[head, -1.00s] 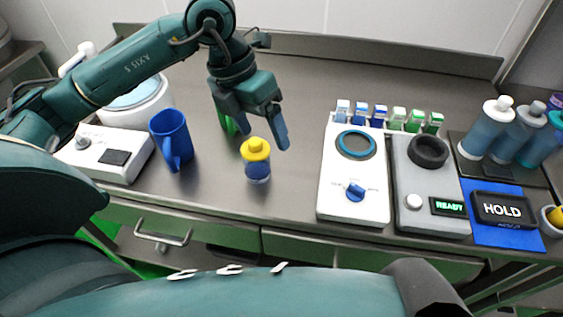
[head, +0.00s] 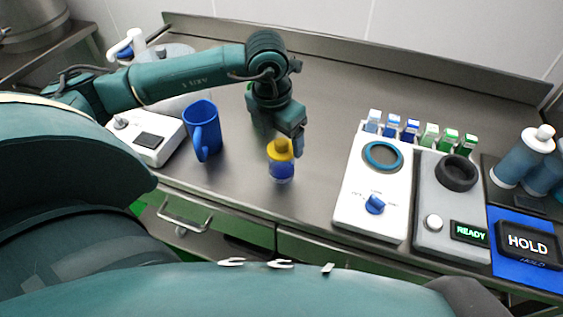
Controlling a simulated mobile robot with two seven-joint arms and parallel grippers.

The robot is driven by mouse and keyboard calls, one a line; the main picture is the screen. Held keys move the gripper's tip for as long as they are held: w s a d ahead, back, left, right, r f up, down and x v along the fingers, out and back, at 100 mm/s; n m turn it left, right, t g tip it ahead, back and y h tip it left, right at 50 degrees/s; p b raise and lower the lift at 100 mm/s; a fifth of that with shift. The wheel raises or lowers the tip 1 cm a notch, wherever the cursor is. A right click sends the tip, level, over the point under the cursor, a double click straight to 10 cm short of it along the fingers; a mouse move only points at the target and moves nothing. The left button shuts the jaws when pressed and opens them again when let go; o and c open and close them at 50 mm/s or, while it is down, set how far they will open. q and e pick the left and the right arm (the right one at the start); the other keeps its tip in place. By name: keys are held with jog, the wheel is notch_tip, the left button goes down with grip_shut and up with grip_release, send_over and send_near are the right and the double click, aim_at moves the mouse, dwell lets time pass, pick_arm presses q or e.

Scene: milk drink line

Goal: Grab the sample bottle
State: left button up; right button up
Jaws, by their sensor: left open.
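The sample bottle (head: 281,170) is small, with a yellow cap and blue contents. It stands upright on the steel counter (head: 240,190) near its front edge. My left gripper (head: 287,138) points down just behind the bottle, its fingers close to the yellow cap. The jaws are open and hold nothing that I can see. One finger is partly hidden, and I cannot tell whether the gripper touches the cap. My right gripper is not in view.
A blue mug (head: 206,130) stands left of the bottle, beside a white device (head: 147,138). To the right are a white dial unit (head: 352,205), a grey READY unit (head: 455,205) and a HOLD sign (head: 527,240). Counter between bottle and dial unit is clear.

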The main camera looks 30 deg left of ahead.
aim_at(281, 141)
pick_arm(q)
jog(key=shift+w+f, duration=0.15)
jog(key=shift+f, duration=0.75)
jog(key=shift+w+f, duration=0.15)
jog(key=shift+f, duration=0.75)
jog(key=c, duration=1.3)
